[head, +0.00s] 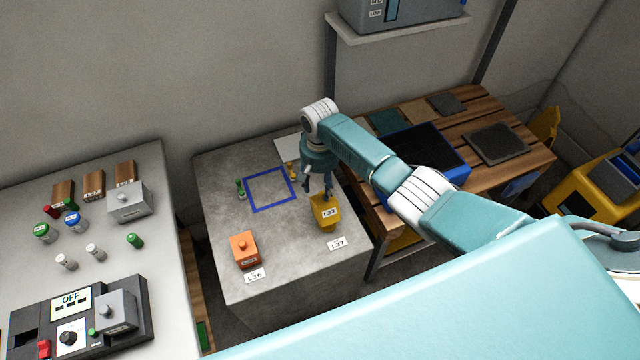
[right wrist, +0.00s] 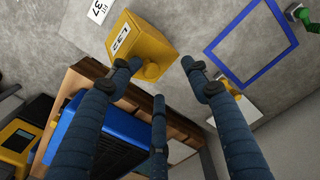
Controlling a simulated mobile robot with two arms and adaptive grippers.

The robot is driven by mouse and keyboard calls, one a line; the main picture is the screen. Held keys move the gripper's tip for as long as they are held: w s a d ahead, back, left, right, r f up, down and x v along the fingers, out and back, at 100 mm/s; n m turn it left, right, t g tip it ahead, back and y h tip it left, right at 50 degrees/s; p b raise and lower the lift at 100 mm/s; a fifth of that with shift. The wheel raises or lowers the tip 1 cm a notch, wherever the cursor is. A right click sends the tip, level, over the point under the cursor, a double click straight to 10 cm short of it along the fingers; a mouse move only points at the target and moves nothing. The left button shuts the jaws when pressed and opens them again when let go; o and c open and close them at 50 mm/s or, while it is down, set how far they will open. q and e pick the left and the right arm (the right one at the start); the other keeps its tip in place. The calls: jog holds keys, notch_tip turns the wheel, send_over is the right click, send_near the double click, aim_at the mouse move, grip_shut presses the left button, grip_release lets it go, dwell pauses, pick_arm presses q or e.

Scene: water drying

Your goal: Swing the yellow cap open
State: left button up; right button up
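The yellow cap (head: 325,219) is a box-like cover with a white label on its side and stands on the grey table near its right edge. In the right wrist view the yellow cap (right wrist: 140,38) shows a round yellow knob (right wrist: 152,71). My right gripper (head: 318,188) is just behind and above the cap. In the right wrist view its fingers (right wrist: 163,66) are spread, one close to the knob and another well to the right. Whether a finger touches the cap I cannot tell. My left gripper is not in view.
An orange cover (head: 245,250) stands front left on the grey table (head: 285,285). A blue square outline (head: 270,208) lies behind, with small green (head: 240,188) and yellow (head: 293,172) pieces beside it. A blue crate (head: 455,178) stands on the wooden table at right.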

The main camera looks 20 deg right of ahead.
jog(key=shift+s+f, duration=0.15)
jog(key=shift+f, duration=0.25)
jog(key=r, duration=0.2)
jog(key=w+r, duration=0.1)
jog(key=r, duration=0.1)
jog(key=shift+r, duration=0.2)
notch_tip(320, 180, up, 8)
jog(key=shift+s+r, duration=0.15)
jog(key=shift+s, duration=0.2)
